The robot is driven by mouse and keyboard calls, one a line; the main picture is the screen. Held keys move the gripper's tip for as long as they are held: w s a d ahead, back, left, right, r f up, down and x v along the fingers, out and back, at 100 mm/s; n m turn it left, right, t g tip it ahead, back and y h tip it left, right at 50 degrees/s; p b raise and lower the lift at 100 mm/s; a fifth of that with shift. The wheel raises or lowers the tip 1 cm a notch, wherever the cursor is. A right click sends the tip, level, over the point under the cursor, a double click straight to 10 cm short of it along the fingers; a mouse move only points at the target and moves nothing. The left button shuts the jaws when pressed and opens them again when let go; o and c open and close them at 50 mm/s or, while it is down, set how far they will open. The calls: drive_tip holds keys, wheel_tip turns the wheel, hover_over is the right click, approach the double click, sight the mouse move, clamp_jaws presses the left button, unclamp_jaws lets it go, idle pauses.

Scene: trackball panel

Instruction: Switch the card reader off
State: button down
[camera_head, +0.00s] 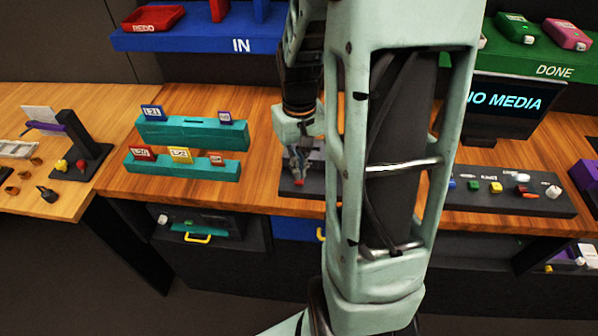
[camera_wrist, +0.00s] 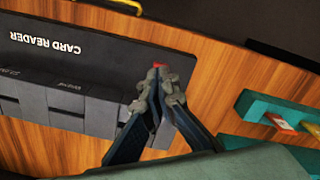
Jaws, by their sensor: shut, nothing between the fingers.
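The card reader (camera_head: 292,188) is a dark box on the wooden bench, mostly hidden behind my arm in the head view. In the wrist view the card reader (camera_wrist: 75,58) shows its label upside down and grey raised parts along one side. My gripper (camera_head: 298,166) points down at it, with its fingers closed together and empty. In the wrist view my gripper (camera_wrist: 161,76) has its tips at the reader's right end. A small red part (camera_wrist: 159,65) shows right at the fingertips; I cannot tell if they touch it or whether it is a switch.
Teal racks (camera_head: 180,165) with labelled cards stand left of the reader. A dark panel (camera_head: 510,195) with coloured controls lies to the right, below a screen (camera_head: 505,101) whose visible text reads "NO MEDIA". A blue shelf (camera_head: 200,40) and a green tray (camera_head: 535,58) are behind.

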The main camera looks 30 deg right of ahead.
drive_tip(key=shift+r+p, duration=1.7)
drive_tip(key=shift+r, duration=0.9)
drive_tip(key=shift+d+f, duration=0.1)
drive_tip(key=shift+f, duration=0.05)
